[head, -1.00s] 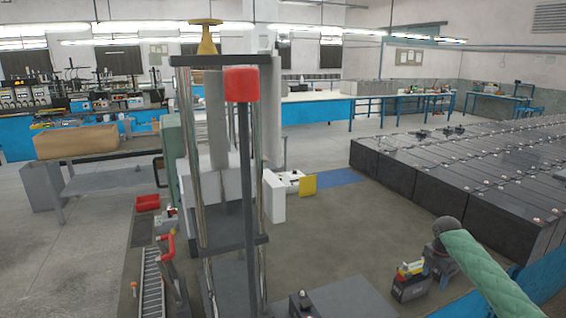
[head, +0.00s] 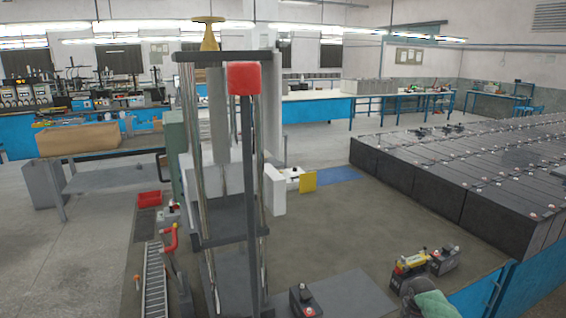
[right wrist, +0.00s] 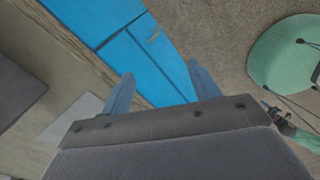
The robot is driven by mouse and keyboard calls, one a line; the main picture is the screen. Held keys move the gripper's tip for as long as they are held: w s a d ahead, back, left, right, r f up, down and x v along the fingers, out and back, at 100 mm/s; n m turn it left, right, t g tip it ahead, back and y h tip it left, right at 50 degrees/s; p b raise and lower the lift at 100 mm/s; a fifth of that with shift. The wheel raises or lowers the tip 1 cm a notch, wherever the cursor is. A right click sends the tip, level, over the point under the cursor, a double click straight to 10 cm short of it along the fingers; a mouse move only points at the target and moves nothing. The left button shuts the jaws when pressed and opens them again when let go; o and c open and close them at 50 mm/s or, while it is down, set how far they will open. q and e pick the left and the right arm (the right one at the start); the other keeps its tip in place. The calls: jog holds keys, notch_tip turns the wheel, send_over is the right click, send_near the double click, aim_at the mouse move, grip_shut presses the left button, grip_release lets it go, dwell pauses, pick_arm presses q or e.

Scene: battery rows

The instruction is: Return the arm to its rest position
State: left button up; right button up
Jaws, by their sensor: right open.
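Beyond the fingers are a blue panel and the grey-brown floor. My left arm and gripper do not show in either view.
A tall metal frame with a red block (head: 244,78) stands near centre. Rows of black batteries (head: 480,170) fill the right side. Two small battery units (head: 410,270) (head: 445,260) stand near the arm, by a blue panel (head: 480,298). The floor (head: 350,225) between is clear.

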jog(key=s+a+f+m+b, duration=0.1)
jog(key=s+a+f+m, duration=0.45)
jog(key=s+f, duration=0.75)
jog(key=s+a+f+m, duration=0.2)
jog(key=s+a+f, duration=0.8)
jog(key=f, duration=0.5)
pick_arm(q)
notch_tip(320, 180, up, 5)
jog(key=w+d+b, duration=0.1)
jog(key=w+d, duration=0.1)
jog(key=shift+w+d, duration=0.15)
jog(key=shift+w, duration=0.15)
pick_arm(e)
jog(key=s+a+f+m, duration=0.2)
jog(key=s+a+f, duration=0.1)
jog(key=s, duration=0.6)
jog(key=s+a+f+m+t, duration=0.1)
jog(key=s+a+f+m, duration=0.2)
jog(key=s, duration=0.7)
jog(key=s+a+f+m, duration=0.3)
jog(key=s+f, duration=0.3)
jog(key=s, duration=0.4)
jog(key=shift+a+f, duration=0.3)
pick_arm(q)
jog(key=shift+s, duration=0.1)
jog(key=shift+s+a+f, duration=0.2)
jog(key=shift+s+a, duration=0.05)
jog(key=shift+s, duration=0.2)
